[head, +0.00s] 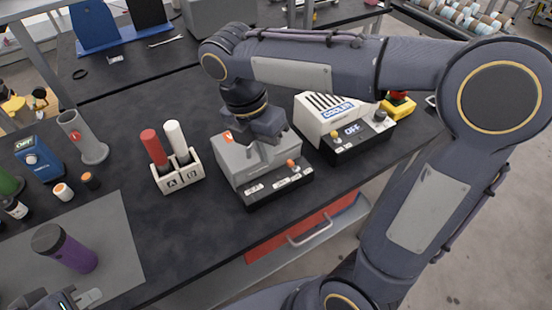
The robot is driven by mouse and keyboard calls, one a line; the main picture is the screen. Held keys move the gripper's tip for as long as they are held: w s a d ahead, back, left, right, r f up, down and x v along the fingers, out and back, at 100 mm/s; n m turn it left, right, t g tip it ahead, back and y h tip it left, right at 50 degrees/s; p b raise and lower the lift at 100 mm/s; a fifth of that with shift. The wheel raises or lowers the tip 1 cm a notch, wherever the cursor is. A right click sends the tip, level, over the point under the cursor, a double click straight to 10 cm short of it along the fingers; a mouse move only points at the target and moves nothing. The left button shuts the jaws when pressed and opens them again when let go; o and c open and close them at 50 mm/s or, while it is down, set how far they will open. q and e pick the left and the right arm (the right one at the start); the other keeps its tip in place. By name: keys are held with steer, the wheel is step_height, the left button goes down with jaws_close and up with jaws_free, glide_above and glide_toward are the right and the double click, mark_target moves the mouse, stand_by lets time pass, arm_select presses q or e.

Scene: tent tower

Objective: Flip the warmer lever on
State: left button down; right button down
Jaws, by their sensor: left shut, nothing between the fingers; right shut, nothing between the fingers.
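The warmer (235,165) is a grey box with an orange mark on top and a black front panel (278,188) with small white labels, on the dark bench. A small orange-tipped control (291,163) stands at the panel's right; I cannot tell if it is the lever, or its setting. My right gripper (266,148) is shut and empty, pointing down over the warmer's top, left of that control. It hides part of the box, and contact is unclear. My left gripper (92,298) is shut and empty at the bottom left edge, far from the warmer.
A white cooler (322,112) reading OFF stands right of the warmer. A holder (178,182) with red and white cylinders is to its left. A red drawer (300,238) is below the bench edge.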

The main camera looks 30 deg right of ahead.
mark_target(277, 189)
steer(key=b+x, duration=0.1)
steer(key=x, duration=0.8)
steer(key=shift+s+d+f, duration=0.1)
steer(key=shift+s+f, duration=0.05)
steer(key=shift+f, duration=0.05)
steer(key=shift+d+f, duration=0.25)
arm_select(q)
steer(key=shift+r+p, duration=0.1)
steer(key=shift+p, duration=0.5)
arm_select(e)
steer(key=shift+w+d+r, duration=0.35)
steer(key=shift+w+d, duration=0.2)
steer(key=shift+d, duration=0.1)
steer(key=shift+w+d+r, duration=0.35)
steer(key=shift+w+d, duration=0.15)
steer(key=shift+d, duration=0.2)
